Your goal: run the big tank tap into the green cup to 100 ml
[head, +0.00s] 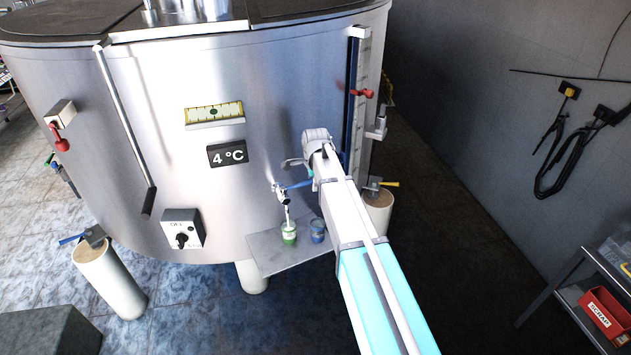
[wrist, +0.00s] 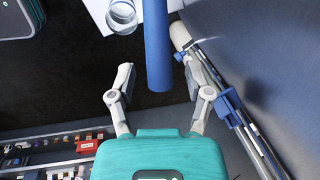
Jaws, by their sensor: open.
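The big tank (head: 170,110) has a tap (head: 282,194) low on its front, with a blue lever handle (head: 298,185) pointing right. The green cup (head: 289,235) stands upright on the shelf under the tap. A thin white strand (head: 287,213) runs from the spout towards it; I cannot tell whether it is milk or spout. The level in the cup cannot be read. My gripper (head: 310,162) is open at the handle's outer end. In the wrist view the blue handle (wrist: 157,45) lies between the parted fingers of my gripper (wrist: 157,72).
A blue cup (head: 317,231) stands right of the green one on the metal shelf (head: 268,254). A clear cup rim (wrist: 121,16) shows in the wrist view. A vertical gauge (head: 357,100) with a red clip is on the tank's right. A cart (head: 590,300) stands at right.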

